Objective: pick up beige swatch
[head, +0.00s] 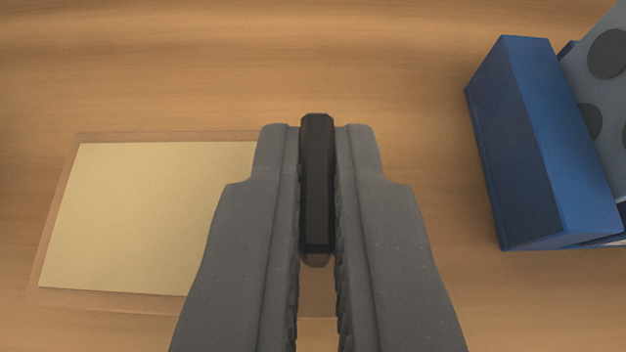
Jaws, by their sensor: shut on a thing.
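My gripper (318,135) is in the middle of the head view, pointing away from me. Its two grey fingers are shut on a narrow dark bar (317,185), which stands lengthwise between them. A flat, pale beige rectangle (140,215), which looks like the beige swatch, lies to the left of the fingers. It has a thin tan border, and its right part is hidden behind the left finger. A brownish flat patch shows in the gap between the fingers below the bar. I cannot tell whether the bar is joined to the beige rectangle.
A blue box-like holder (545,150) stands on the wooden table (400,60) at the right. A grey panel with dark round spots (607,53) leans in or behind it, cut off by the frame. The table above the gripper is clear.

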